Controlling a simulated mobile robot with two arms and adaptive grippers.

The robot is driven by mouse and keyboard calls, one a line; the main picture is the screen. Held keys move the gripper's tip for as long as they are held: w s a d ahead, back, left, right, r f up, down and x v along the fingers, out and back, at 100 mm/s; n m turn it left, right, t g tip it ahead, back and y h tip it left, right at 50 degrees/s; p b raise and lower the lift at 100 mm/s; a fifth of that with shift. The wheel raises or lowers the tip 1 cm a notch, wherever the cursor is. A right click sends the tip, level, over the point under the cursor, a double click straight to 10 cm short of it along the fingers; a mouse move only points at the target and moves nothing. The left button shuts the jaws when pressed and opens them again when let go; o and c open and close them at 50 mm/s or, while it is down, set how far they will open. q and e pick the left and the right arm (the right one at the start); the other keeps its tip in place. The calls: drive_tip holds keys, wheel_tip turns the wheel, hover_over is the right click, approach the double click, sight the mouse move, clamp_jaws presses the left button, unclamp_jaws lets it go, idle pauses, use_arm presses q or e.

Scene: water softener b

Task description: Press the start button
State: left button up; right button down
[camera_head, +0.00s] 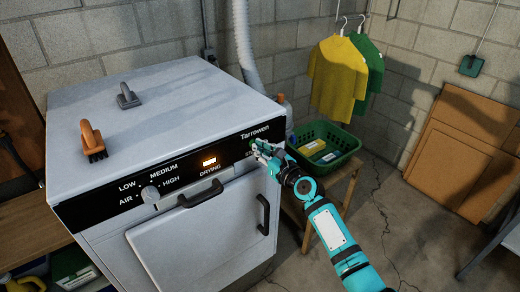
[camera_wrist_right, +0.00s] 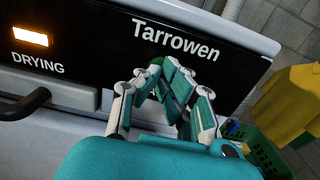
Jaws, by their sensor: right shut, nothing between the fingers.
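The white dryer (camera_head: 160,115) has a black front panel (camera_head: 110,202) with the name Tarrowen at its right end. My right gripper (camera_head: 263,149) is shut and empty, its fingertips at the panel just below that name. In the wrist view the gripper (camera_wrist_right: 168,80) covers the spot under the lettering. A small green piece, likely the start button (camera_wrist_right: 156,61), shows right behind the fingertips; the rest of it is hidden. I cannot tell whether the fingers touch it. The orange DRYING light (camera_head: 209,162) is lit. My left gripper is not in view.
A dial (camera_head: 150,194) and a dark door handle (camera_head: 263,215) are on the dryer's front. Two brushes, one orange (camera_head: 92,139) and one grey (camera_head: 128,96), lie on its top. A green basket (camera_head: 345,157) on a wooden stool stands at the right, below hanging shirts (camera_head: 338,80).

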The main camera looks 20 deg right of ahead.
drive_tip(key=shift+p+v, duration=1.05)
drive_tip(key=shift+v, duration=1.7)
